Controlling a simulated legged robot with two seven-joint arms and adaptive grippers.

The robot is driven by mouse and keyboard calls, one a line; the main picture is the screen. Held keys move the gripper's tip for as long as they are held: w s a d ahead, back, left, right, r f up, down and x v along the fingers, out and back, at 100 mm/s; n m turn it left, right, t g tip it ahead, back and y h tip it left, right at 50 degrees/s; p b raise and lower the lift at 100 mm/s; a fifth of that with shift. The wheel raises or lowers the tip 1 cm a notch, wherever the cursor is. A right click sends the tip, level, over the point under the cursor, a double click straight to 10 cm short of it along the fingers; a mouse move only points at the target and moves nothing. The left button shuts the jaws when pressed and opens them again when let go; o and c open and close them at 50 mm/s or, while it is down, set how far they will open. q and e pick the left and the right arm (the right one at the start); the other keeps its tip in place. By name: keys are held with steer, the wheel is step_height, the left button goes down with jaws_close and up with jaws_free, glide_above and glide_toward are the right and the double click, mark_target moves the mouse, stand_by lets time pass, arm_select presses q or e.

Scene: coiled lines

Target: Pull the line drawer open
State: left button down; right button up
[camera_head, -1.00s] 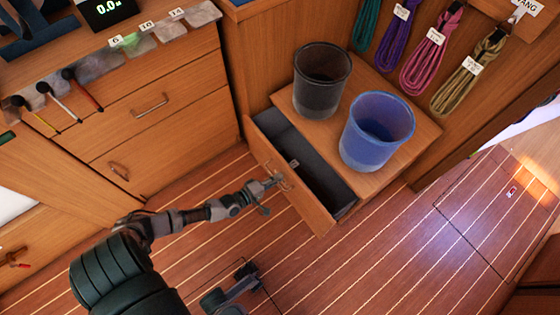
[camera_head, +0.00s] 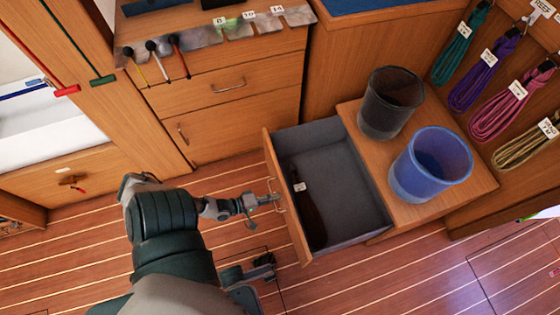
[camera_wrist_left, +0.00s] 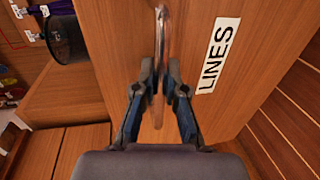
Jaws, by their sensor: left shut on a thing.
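The line drawer (camera_head: 345,180) is a grey-lined drawer with a wooden front, pulled well out of a low wooden cabinet. Its front (camera_wrist_left: 250,65) carries a white LINES label (camera_wrist_left: 220,55). My left gripper (camera_head: 275,197) is at the outer face of that front. In the left wrist view its fingers (camera_wrist_left: 161,85) are closed around the metal bar handle (camera_wrist_left: 162,40). Inside the drawer, near the front, lies a long dark brown thing (camera_head: 310,215) with a small white tag; I cannot tell what it is.
A black bin (camera_head: 390,103) and a blue bin (camera_head: 430,165) stand on the low cabinet's top (camera_head: 365,130). Labelled coils, such as the pink one (camera_head: 498,110), hang on the wall to the right. A wooden drawer unit (camera_head: 225,120) stands left. The striped floor (camera_head: 350,280) in front is clear.

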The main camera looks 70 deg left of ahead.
arm_select(q)
steer(key=shift+s+a+f, duration=0.15)
steer(key=shift+s+a, duration=0.05)
steer(key=c, duration=1.2)
jaws_free()
steer(key=v, duration=1.1)
steer(key=shift+s, duration=0.45)
steer(key=shift+a, duration=0.1)
